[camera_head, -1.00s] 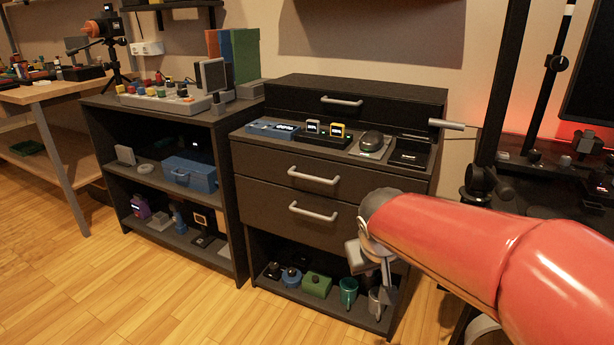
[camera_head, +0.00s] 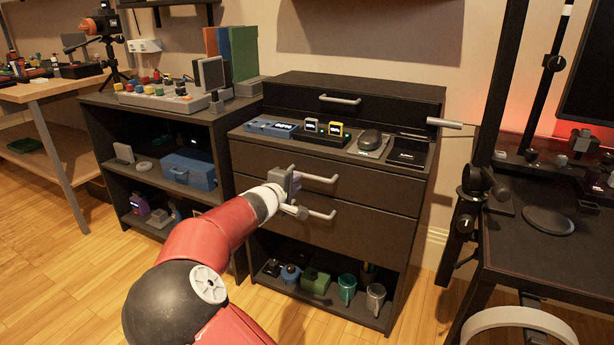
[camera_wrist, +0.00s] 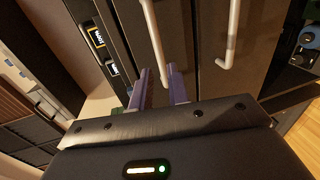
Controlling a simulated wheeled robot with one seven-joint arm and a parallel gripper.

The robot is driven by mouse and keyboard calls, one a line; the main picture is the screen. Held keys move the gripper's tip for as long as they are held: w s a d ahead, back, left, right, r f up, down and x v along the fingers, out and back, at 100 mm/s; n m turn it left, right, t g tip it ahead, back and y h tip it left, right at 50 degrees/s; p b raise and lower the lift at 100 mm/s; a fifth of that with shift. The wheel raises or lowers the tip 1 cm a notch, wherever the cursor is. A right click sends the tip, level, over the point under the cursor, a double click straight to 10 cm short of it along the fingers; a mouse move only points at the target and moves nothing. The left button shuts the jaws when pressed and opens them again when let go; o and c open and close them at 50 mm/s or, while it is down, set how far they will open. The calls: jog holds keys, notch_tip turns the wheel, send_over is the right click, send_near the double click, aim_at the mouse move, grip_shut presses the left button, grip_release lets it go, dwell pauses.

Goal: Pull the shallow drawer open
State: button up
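The dark drawer cabinet (camera_head: 262,158) has two stacked front drawers and a low drawer unit on top. The upper front drawer (camera_head: 352,190) has a grey bar handle (camera_head: 320,179); the drawer below has another handle (camera_head: 322,215). All look closed. My gripper (camera_head: 292,184) is at the left end of the upper handle. In the wrist view my gripper (camera_wrist: 160,86) is open, with two purple fingers apart. The upper handle (camera_wrist: 153,40) lines up with the gap between them; contact cannot be told. The lower handle (camera_wrist: 232,35) lies to the right.
Small devices (camera_head: 325,132) stand on the cabinet top. Mugs (camera_head: 347,289) and boxes sit on its open bottom shelf. A shelf unit (camera_head: 120,100) stands left, and a dark desk (camera_head: 540,255) stands right. Wooden floor lies open in front.

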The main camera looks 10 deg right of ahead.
aim_at(306, 177)
jog(key=p+x, duration=0.1)
jog(key=x, duration=0.6)
jog(key=shift+w+d+f+p, duration=0.1)
jog(key=shift+w+d+p, duration=0.15)
jog(key=shift+w+p, duration=0.05)
grip_shut()
